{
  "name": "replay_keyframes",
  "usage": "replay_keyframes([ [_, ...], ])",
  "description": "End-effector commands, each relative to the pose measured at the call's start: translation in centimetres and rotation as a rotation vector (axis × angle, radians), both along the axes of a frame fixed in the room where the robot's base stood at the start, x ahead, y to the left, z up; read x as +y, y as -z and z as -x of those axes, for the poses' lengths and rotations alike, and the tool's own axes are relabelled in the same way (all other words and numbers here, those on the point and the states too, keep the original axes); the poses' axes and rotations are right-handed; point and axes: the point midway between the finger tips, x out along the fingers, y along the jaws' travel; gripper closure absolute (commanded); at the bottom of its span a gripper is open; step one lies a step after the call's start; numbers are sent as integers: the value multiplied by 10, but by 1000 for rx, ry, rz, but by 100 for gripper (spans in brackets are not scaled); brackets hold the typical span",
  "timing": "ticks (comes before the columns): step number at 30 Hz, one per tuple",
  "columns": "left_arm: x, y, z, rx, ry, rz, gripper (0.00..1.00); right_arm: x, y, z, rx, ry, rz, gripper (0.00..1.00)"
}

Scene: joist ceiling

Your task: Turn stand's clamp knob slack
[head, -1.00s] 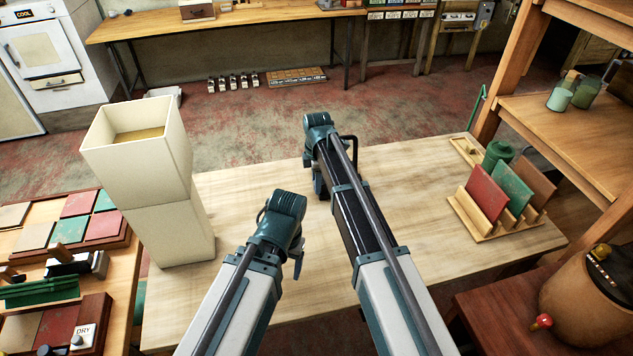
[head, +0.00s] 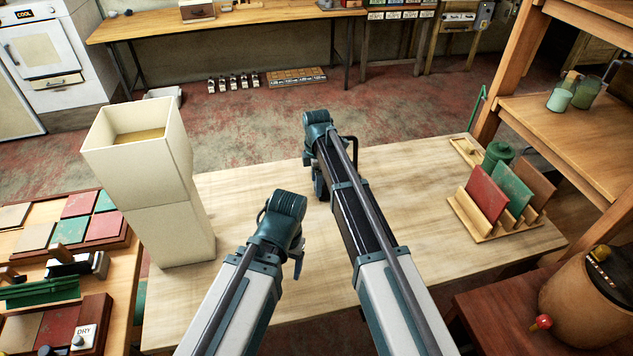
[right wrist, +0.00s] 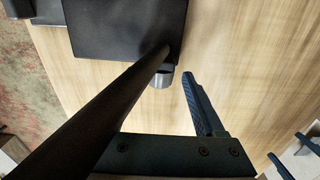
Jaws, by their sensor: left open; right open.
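In the right wrist view a black plate-like block (right wrist: 120,22), which looks like part of the stand, lies over the wooden table. A short silver cylinder (right wrist: 162,79) shows at its edge; I cannot tell whether it is the clamp knob. My right gripper (head: 320,182) is over the table's far part in the head view and is open. One blue finger (right wrist: 200,105) shows beside the cylinder, apart from it; a dark diagonal bar covers the other side. My left gripper (head: 284,236) is open, nearer and lower left. In the head view my right arm hides most of the stand.
A tall cream box (head: 165,215) stands on the table (head: 235,275) at left. A rack of coloured tiles (head: 497,205) and a green bottle (head: 498,153) stand at right. A brown barrel (head: 575,305) is at lower right. The table's middle right is clear.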

Motion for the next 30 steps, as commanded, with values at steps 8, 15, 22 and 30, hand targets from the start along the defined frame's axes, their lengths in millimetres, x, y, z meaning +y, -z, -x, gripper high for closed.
replay_keyframes([
  [8,0,-27,0,0,0,0,28,0,-27,0,0,0,0,28],
  [15,0,-63,0,0,0,0,28,0,-63,1,0,0,0,28],
  [22,0,-98,0,0,0,0,28,0,-98,1,0,0,0,28],
  [30,0,-132,0,0,0,0,28,0,-132,1,0,0,0,28],
])
